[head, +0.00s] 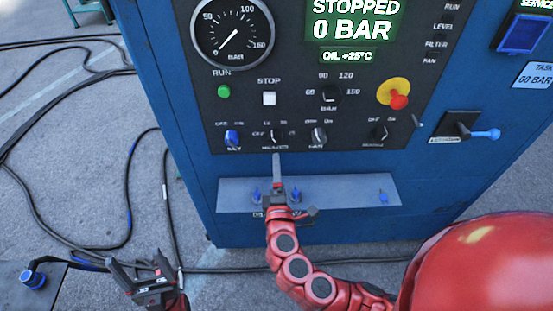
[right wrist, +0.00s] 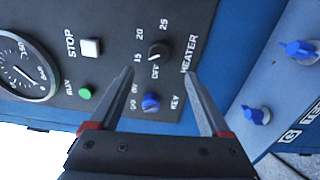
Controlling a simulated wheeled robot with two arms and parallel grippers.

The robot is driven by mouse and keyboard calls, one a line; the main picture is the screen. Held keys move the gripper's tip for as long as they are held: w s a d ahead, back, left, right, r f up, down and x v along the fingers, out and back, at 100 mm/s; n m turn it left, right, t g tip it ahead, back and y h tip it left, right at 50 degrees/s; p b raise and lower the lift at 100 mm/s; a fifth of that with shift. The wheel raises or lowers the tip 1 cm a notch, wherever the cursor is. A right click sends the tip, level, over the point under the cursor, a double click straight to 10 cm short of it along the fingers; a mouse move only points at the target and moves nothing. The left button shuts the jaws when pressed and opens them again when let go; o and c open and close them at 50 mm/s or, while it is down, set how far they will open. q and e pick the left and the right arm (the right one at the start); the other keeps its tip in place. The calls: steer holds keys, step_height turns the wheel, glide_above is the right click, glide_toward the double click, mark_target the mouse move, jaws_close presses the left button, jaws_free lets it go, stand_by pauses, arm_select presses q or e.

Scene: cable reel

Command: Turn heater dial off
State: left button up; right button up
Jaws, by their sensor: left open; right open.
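The heater dial (head: 276,136) is a small dark knob on the black control panel, between the blue key switch and the fan dial. In the right wrist view the heater dial (right wrist: 159,50) shows beyond and between my fingertips, with OFF, 15, 20 and 25 marked around it. I cannot tell surely which mark it points to. My right gripper (head: 277,160) is below the dial in the head view, open and empty; its two fingers (right wrist: 160,72) are spread apart in the wrist view. My left gripper (head: 142,272) is open and empty over the floor at lower left.
The blue key switch (right wrist: 151,102) and green run button (right wrist: 85,92) are close to the heater dial. A grey ledge (head: 345,190) with blue fittings projects below the panel. The red emergency knob (head: 398,101) is to the right. Black cables (head: 128,190) lie across the floor.

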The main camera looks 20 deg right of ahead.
steer(key=b+v, duration=0.1)
steer(key=v, duration=0.5)
steer(key=shift+s+b, duration=0.25)
steer(key=shift+b, duration=0.1)
